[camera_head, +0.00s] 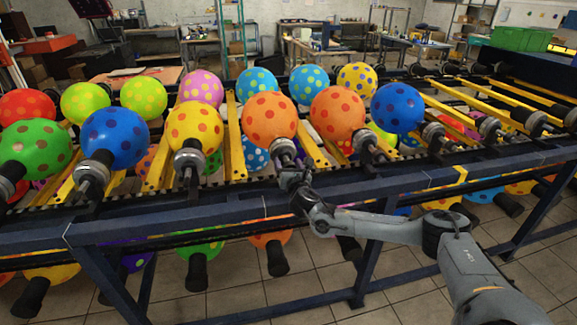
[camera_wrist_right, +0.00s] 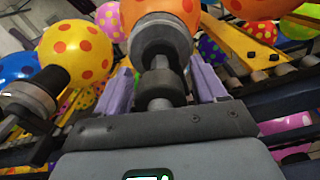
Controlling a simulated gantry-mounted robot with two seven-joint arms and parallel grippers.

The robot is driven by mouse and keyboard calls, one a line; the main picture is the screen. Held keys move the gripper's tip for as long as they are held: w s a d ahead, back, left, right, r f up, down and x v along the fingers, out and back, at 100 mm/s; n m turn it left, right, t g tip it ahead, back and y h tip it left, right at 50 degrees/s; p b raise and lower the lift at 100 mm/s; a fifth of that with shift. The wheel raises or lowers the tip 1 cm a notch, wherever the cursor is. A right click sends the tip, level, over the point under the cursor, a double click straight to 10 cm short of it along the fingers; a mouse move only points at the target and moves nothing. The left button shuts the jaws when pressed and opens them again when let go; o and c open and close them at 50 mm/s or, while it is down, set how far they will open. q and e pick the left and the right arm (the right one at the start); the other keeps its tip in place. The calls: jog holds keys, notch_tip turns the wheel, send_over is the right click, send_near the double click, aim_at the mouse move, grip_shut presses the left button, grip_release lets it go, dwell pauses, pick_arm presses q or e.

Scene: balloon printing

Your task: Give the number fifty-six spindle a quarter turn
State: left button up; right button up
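A spindle (camera_head: 284,150) with a grey collar and dark shaft carries an orange balloon (camera_head: 269,118) with darker spots, in the front row of the rack. No number is legible, so I cannot tell which spindle is fifty-six. My right gripper (camera_head: 290,178) is at the near end of this spindle. In the right wrist view, the spindle (camera_wrist_right: 160,45) points down between the purple fingers of the gripper (camera_wrist_right: 162,82). The fingers stand apart on either side of the shaft and look open. My left gripper is not in view.
A yellow spotted balloon (camera_head: 194,126) on its spindle is to the left, and another orange balloon (camera_head: 337,113) is to the right. The dark blue rack rail (camera_head: 230,227) runs below the gripper. More balloons hang under the rack.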

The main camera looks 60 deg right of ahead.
jog(key=c, duration=1)
jog(key=shift+o, duration=0.2)
jog(key=shift+r, duration=0.1)
jog(key=shift+r+m+p, duration=0.1)
jog(key=shift+m+p, duration=1)
jog(key=shift+p, duration=0.05)
jog(key=m+p, duration=1)
jog(key=m, duration=0.1)
jog(key=shift+m, duration=0.4)
jog(key=shift+f+m+p, duration=0.2)
jog(key=shift+m+p, duration=0.9)
jog(key=shift+m, duration=0.8)
